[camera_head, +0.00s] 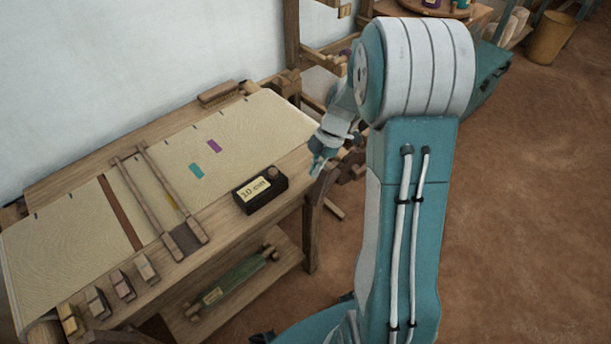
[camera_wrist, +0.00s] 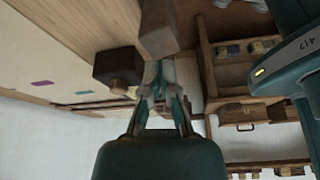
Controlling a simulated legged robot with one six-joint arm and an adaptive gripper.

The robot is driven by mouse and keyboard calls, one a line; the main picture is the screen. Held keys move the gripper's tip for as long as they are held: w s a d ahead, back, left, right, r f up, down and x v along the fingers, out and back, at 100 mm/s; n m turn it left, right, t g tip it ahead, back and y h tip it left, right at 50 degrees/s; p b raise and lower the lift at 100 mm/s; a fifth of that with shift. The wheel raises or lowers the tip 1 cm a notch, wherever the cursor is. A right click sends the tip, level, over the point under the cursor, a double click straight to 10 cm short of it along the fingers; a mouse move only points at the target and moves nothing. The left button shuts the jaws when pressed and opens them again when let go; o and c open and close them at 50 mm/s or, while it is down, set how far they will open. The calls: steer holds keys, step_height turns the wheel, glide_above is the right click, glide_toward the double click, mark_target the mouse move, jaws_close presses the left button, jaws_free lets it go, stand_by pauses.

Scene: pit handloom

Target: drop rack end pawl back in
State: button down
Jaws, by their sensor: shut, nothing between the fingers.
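My gripper (camera_head: 318,163) is shut and empty at the right end of the loom table, just past the dark box. In the wrist view my gripper (camera_wrist: 162,88) shows with its fingertips together. A square wooden block (camera_wrist: 158,28) lies just beyond the fingertips there; I cannot tell whether they touch. Wooden loom parts (camera_head: 352,168) show beside and behind my gripper in the head view, partly hidden by my arm. I cannot pick out the rack end pawl for certain in either view.
A dark box labelled 10 cm (camera_head: 262,190) with a wooden knob stands on the table edge; it also shows in the wrist view (camera_wrist: 117,66). Pale cloth (camera_head: 245,135) covers the table. Several small blocks (camera_head: 122,286) line the front left. The brown floor (camera_head: 530,220) is clear at right.

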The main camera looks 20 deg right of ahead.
steer(key=shift+w+d, duration=0.3)
steer(key=shift+d, duration=0.6)
steer(key=shift+d, duration=0.1)
